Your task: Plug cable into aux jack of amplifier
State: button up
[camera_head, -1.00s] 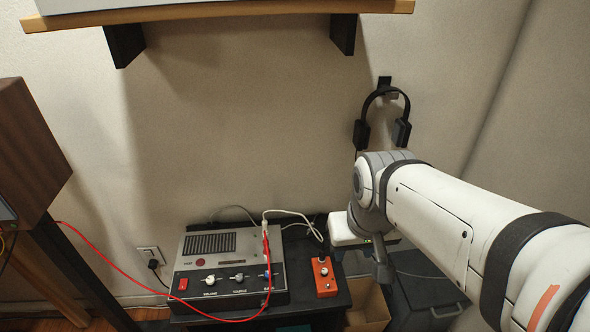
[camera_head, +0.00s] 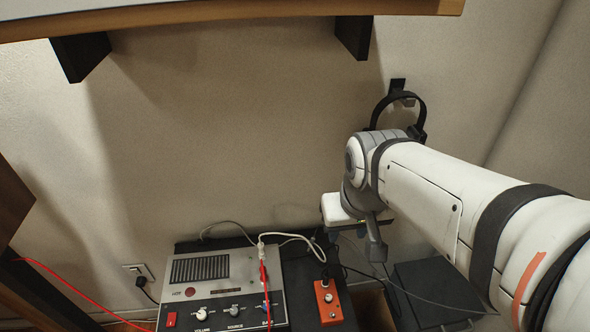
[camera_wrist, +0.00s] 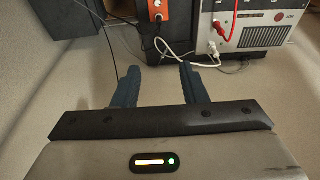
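The amplifier (camera_head: 210,268) is a grey box with a dark grille, knobs and a red switch, low in the head view. It also shows at the top right of the wrist view (camera_wrist: 272,18). A white cable (camera_head: 298,237) and a red cable (camera_head: 85,297) meet at plugs on its right side; the wrist view shows the red plug (camera_wrist: 222,31) beside a white one. I cannot make out which socket is the aux jack. My gripper (camera_wrist: 158,80) is open, its two dark blue fingers apart with nothing between them. Its fingertips are not clear in the head view.
Black headphones (camera_head: 416,116) hang on the wall behind my arm. A wooden shelf (camera_head: 230,24) overhangs above. The wall between is clear.

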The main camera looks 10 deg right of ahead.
jog(key=w+f+m+g+b, duration=0.1)
jog(key=w+f+m+b, duration=0.2)
jog(key=w+f+b, duration=0.9)
jog(key=m+g+b, duration=0.2)
jog(key=m+b, duration=0.1)
jog(key=b, duration=0.3)
send_near(310, 246)
notch_tip(310, 246, down, 8)
jog(key=shift+s+f+b, duration=0.15)
jog(key=shift+f+b, duration=0.05)
jog(key=shift+b, duration=0.85)
jog(key=shift+a, duration=0.1)
jog(key=shift+r, duration=0.1)
grip_shut()
